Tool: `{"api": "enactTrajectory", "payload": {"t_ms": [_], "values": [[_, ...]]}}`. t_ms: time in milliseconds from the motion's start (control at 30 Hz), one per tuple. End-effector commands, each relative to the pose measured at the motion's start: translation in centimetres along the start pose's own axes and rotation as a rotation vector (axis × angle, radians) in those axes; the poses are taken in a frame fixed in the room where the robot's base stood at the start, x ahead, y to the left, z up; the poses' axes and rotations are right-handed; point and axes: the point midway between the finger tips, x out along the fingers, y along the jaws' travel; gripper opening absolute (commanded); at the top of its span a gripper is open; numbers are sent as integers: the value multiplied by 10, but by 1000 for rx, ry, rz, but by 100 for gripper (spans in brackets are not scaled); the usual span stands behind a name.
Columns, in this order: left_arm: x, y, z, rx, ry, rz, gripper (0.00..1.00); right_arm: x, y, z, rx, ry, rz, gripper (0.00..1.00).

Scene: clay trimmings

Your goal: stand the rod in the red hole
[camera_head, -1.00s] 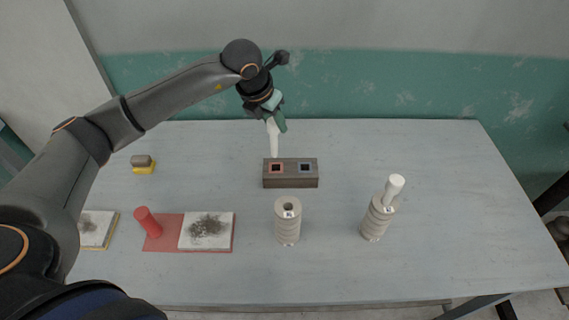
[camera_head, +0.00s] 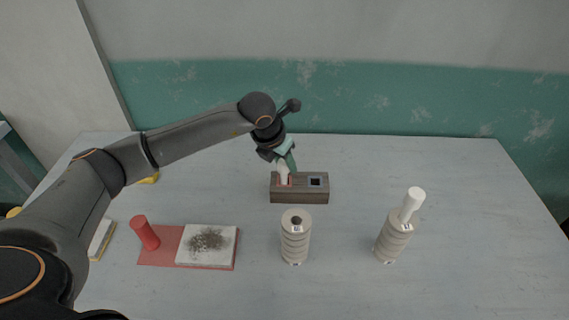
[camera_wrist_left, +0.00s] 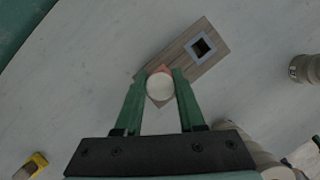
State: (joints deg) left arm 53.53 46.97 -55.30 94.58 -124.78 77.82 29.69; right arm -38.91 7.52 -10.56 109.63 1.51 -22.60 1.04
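The wooden block (camera_head: 300,197) lies across the middle of the table. Its left hole has a red rim (camera_head: 291,182) and its right hole a blue rim (camera_head: 315,181). My left gripper (camera_head: 286,165) is shut on the white rod (camera_head: 283,178), which is roughly upright at the red hole. The wrist view shows the round rod top (camera_wrist_left: 160,86) between the green fingers (camera_wrist_left: 163,76), covering most of the red rim. The rod's lower end is hidden, so I cannot tell how deep it sits. My right gripper is out of view.
A ringed stack (camera_head: 295,240) with a hole in its top stands in front of the block. Another stack (camera_head: 392,240) to the right holds a white rod (camera_head: 411,205). A red cylinder (camera_head: 145,233) stands beside a speckled white slab (camera_head: 208,245). The table's right side is clear.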

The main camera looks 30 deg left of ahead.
Motion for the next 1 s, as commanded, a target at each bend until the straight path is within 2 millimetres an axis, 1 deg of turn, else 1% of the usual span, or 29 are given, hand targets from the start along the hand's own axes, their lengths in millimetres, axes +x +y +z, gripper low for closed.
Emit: {"api": "enactTrajectory", "payload": {"t_ms": [33, 267, 567, 667, 767, 1000], "values": [[0, -1, -2, 0, 9, -1, 43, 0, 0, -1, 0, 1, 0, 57], [-1, 0, -1, 0, 4, -1, 68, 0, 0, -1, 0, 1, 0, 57], [-4, 0, 0, 1, 0, 0, 68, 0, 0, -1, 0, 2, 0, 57], [-14, 0, 1, 1, -3, 0, 68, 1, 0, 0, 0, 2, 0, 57], [-32, 0, 1, 1, -4, 0, 68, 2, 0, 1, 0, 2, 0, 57], [-84, 0, 1, 0, -4, 0, 68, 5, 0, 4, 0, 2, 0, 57]]}}
